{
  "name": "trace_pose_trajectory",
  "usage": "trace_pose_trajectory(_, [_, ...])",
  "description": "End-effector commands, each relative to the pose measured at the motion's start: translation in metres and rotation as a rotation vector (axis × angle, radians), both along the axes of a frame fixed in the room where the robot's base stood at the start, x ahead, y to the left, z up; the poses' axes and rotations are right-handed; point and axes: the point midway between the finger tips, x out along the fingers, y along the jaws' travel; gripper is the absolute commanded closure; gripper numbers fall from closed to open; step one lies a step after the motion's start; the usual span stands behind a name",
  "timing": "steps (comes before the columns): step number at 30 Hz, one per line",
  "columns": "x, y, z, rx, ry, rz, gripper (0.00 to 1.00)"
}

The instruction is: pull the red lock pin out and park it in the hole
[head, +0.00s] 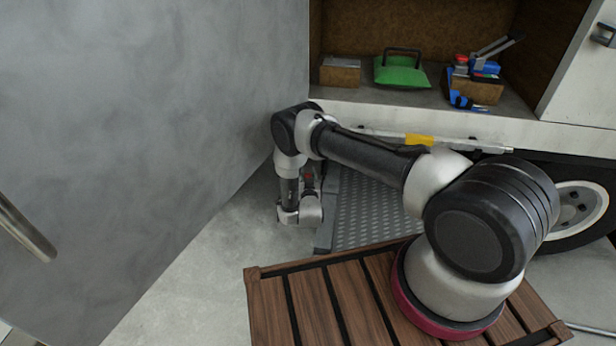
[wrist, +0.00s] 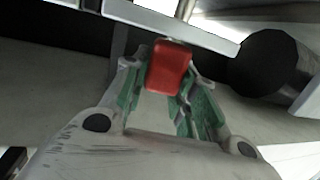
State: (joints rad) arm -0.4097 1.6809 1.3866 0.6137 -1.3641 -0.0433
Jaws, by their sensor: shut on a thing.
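The red lock pin (wrist: 168,68) shows in the wrist view as a red block-shaped head between the two fingers of my gripper (wrist: 160,72). The fingers, with green inner sides, are shut on it. A light metal bar lies just above and behind the red head. The pin's shaft is not clearly seen. The parking hole cannot be made out in either view.
A grey tread plate (head: 372,212) lies below the truck's white sill. An open compartment above holds a green bag (head: 402,72), a wooden block (head: 340,72) and blue and red tools (head: 478,68). A grey wall (head: 150,120) stands at left. A wheel (head: 578,208) is at right.

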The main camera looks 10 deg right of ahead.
Motion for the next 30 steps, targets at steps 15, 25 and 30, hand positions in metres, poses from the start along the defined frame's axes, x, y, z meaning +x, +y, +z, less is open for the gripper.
trace_pose_trajectory(15, [0.0, 0.0, -0.003, 0.0, 0.0, 0.0, 0.47])
trace_pose_trajectory(25, [-0.019, 0.005, 0.0, 0.0, 0.002, 0.002, 0.47])
trace_pose_trajectory(30, [-0.057, 0.013, 0.005, -0.002, 0.003, 0.003, 0.47])
